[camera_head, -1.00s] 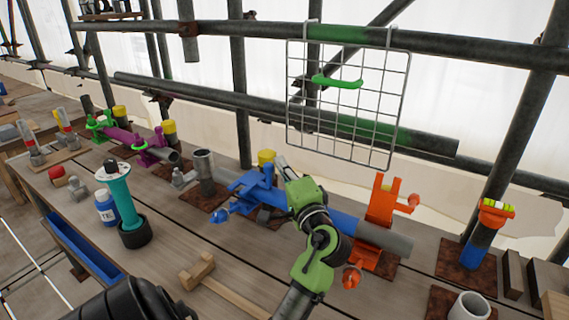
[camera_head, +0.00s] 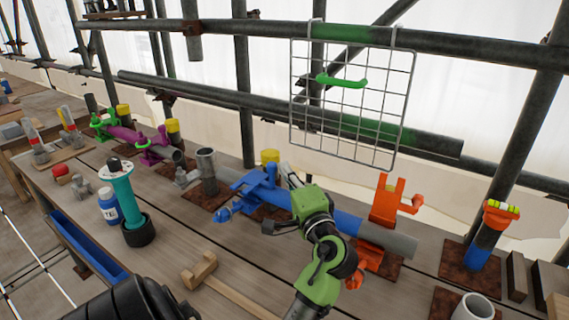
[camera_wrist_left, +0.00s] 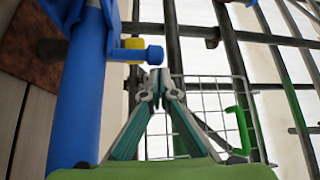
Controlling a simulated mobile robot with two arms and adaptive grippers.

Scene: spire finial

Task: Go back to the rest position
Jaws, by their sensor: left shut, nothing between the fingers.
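My left gripper (camera_head: 285,169) is shut and empty beside the blue clamp (camera_head: 256,186) in the head view. The left wrist view shows its two fingertips (camera_wrist_left: 153,84) together, apart from the blue clamp's bolt (camera_wrist_left: 138,53). The blue clamp sits on a long pipe (camera_head: 346,222), blue with a bare grey end, held further right by an orange clamp (camera_head: 385,204). My green wrist and forearm hide part of the pipe. The right gripper is not in view.
A wire grid (camera_head: 350,105) with a green hook (camera_head: 342,81) hangs from the scaffold rail behind.

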